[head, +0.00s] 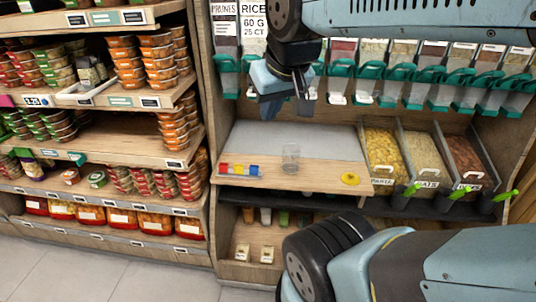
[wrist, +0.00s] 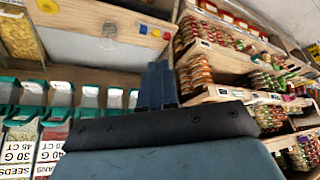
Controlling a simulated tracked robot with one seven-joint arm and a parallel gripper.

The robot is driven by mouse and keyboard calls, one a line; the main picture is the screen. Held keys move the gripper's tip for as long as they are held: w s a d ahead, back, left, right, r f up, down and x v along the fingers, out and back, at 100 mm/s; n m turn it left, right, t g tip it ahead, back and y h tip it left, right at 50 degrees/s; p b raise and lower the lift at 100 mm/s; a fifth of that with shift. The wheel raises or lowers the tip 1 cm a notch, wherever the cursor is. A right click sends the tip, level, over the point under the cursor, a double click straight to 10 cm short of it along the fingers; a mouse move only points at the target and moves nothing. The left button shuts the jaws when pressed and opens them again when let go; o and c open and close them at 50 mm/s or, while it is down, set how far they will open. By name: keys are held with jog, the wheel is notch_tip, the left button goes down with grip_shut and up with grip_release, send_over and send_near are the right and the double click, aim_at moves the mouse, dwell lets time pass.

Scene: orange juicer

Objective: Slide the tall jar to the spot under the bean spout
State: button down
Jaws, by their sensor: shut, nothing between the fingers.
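A clear glass jar (head: 290,158) stands upright on the grey top of the wooden counter (head: 245,178), near its front edge. It also shows faintly in the wrist view (wrist: 108,34). My gripper (head: 271,108) is above and behind the jar, apart from it, near the row of dispensers. In the wrist view its two blue fingers (wrist: 160,72) are together with nothing between them. A row of clear dispensers with teal spouts (head: 340,68) hangs at the back. I cannot tell which one holds beans.
Coloured blocks (head: 240,170) sit at the counter's front left and a yellow disc (head: 350,179) at its front right. Open bins (head: 383,155) of pasta and other goods stand to the right. The grey top around the jar is clear.

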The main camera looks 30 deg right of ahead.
jog(key=w+d+f+n+g+h, duration=0.3)
jog(key=w+f+g, duration=0.2)
jog(key=w+f, duration=0.25)
jog(key=n+t+h, duration=0.2)
jog(key=n+h, duration=1.3)
jog(key=n, duration=0.2)
send_near(285, 157)
jog(key=d, duration=0.6)
jog(key=shift+w+d+r, duration=0.25)
jog(key=shift+w+d, duration=0.1)
